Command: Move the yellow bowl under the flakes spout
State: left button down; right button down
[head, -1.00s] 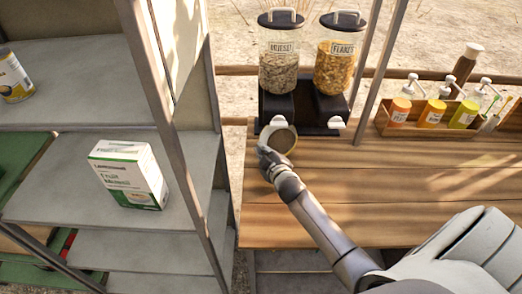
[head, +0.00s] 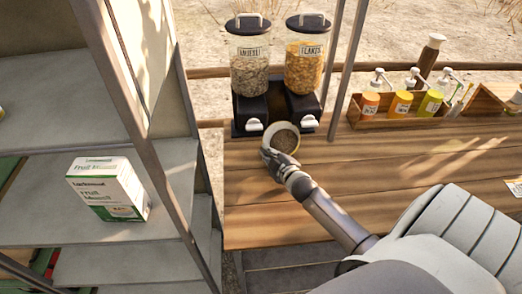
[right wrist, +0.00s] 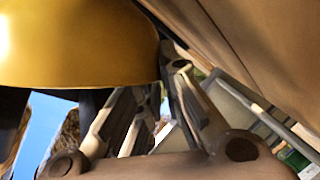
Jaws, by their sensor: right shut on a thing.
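The yellow bowl (head: 296,132) holds brown grainy contents and is near the back of the wooden counter, in front of and between the two spouts. Its yellow outside fills the upper left of the right wrist view (right wrist: 75,45). My right gripper (head: 270,157) is shut on the bowl's near left rim. Whether the bowl touches the counter is unclear. The flakes dispenser (head: 304,70) has a white spout handle (head: 309,121), right of the bowl. The muesli dispenser (head: 249,70) has its white spout handle (head: 254,124) left of the bowl. My left gripper is not in view.
A wooden caddy (head: 378,122) with several pump bottles stands right of the dispensers, past a metal post (head: 347,70). A metal shelf rack (head: 130,80) on the left carries a fruit muesli box (head: 108,190). The counter (head: 420,165) in front of the caddy is mostly clear.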

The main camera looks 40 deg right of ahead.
aim_at(285, 152)
jog(key=shift+s+d+p, duration=0.2)
jog(key=shift+s+d, duration=0.6)
jog(key=shift+d, duration=0.35)
jog(key=shift+s+d+p, duration=0.2)
jog(key=shift+s+d, duration=0.6)
jog(key=shift+d, duration=0.3)
jog(key=c, duration=1.5)
grip_release()
jog(key=v, duration=1.2)
jog(key=shift+r, duration=0.1)
